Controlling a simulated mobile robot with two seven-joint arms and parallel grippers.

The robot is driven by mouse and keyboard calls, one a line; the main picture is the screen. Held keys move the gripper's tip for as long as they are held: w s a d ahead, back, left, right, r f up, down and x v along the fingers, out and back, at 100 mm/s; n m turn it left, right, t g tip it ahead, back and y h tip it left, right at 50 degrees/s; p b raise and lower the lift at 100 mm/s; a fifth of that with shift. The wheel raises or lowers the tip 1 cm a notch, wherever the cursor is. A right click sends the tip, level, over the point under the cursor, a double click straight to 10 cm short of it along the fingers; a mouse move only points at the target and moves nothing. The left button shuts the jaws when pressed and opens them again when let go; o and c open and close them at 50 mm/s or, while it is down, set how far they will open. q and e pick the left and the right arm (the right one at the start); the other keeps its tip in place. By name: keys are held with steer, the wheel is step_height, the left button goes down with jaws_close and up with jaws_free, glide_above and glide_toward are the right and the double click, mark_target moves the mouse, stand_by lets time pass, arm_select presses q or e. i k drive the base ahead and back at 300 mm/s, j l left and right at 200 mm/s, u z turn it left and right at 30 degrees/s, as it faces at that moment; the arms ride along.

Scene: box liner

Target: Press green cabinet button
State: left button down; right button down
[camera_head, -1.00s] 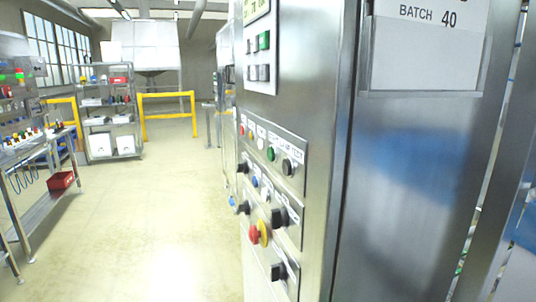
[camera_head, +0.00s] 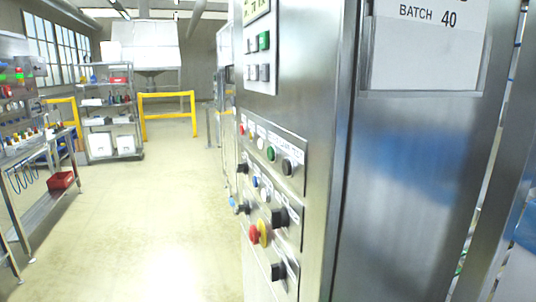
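The steel cabinet (camera_head: 320,60) stands close in front of me, with its control panel on the side facing left. A round green button (camera_head: 271,153) sits in the panel's upper row, left of a black button (camera_head: 287,166). A square green key (camera_head: 264,41) is on the keypad plate higher up. Neither of my grippers shows in the head view, and nothing is seen touching the buttons.
A red mushroom knob on a yellow collar (camera_head: 258,234) and black rotary switches (camera_head: 280,217) stick out lower on the panel. Yellow rails (camera_head: 168,95), a shelf rack (camera_head: 110,107) and a workbench (camera_head: 40,150) stand to the left. The floor between is clear.

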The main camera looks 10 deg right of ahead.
mark_target(270, 152)
steer(key=i+j+z, duration=0.1)
steer(key=z, duration=0.75)
steer(key=j+z, duration=0.45)
steer(key=j, duration=0.45)
steer(key=k+j+z, duration=0.1)
steer(key=j+z, duration=0.15)
steer(key=j, duration=0.65)
steer(key=k+j, duration=0.1)
steer(key=j, duration=1.7)
